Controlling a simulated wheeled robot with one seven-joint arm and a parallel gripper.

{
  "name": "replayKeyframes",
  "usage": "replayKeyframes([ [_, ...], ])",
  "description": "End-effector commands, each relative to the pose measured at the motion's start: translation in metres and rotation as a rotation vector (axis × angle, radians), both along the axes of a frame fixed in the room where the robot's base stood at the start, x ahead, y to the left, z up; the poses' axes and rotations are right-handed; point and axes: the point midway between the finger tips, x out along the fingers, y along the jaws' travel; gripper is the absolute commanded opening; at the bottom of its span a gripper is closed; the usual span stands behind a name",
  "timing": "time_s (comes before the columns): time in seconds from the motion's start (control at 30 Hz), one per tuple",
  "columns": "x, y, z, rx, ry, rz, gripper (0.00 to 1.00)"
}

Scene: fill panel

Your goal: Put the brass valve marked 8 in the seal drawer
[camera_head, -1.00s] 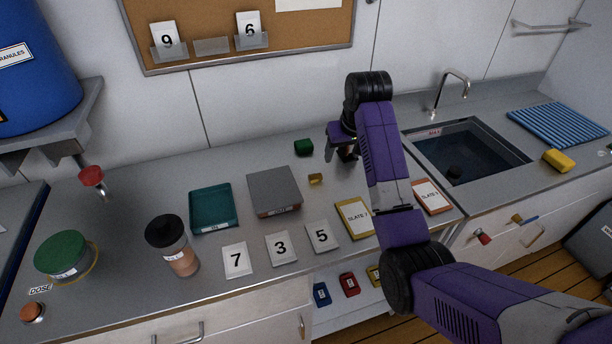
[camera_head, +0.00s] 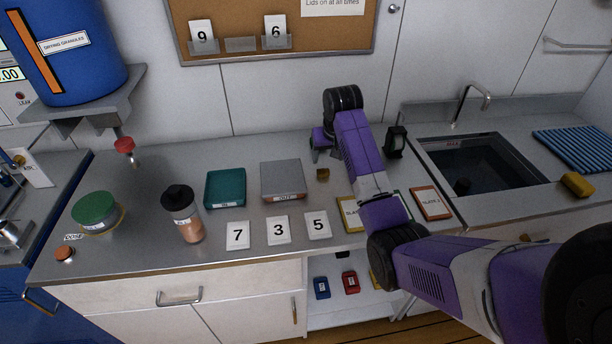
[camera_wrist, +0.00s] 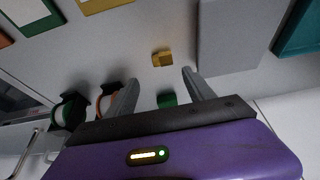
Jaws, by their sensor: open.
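My gripper (camera_head: 322,150) hangs over the back of the counter, partly hidden by my arm. In the wrist view its two fingers (camera_wrist: 161,88) are apart with nothing gripped. A small green block (camera_wrist: 166,99) shows between them. A small brass-coloured block (camera_wrist: 162,58) lies on the counter beyond the fingertips. It also shows in the head view (camera_head: 323,174), just right of the grey tray. I can read no 8 on it and cannot tell whether it is the valve. A drawer front with a handle (camera_head: 180,297) is below the counter; no seal label is readable.
A grey tray (camera_head: 282,197) and teal tray (camera_head: 209,204) stand left of the block. Cards 7, 3 and 5 (camera_head: 317,225) lie in front. A dark upright object (camera_head: 396,142) stands right of my arm, before the sink (camera_head: 480,183). A dark-lidded jar (camera_head: 188,230) stands left.

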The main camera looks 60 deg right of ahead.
Motion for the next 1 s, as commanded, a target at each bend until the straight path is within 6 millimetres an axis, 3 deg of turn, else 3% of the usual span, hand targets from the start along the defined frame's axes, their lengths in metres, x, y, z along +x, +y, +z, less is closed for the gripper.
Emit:
replayKeyframes([
  [0.37,0.009,-0.009,-0.028,0.001,-0.008,-0.014,0.62],
  [0.7,0.02,-0.018,-0.068,0.001,-0.009,-0.013,0.62],
  [1.0,0.021,-0.02,-0.072,0.0,-0.01,-0.013,0.62],
])
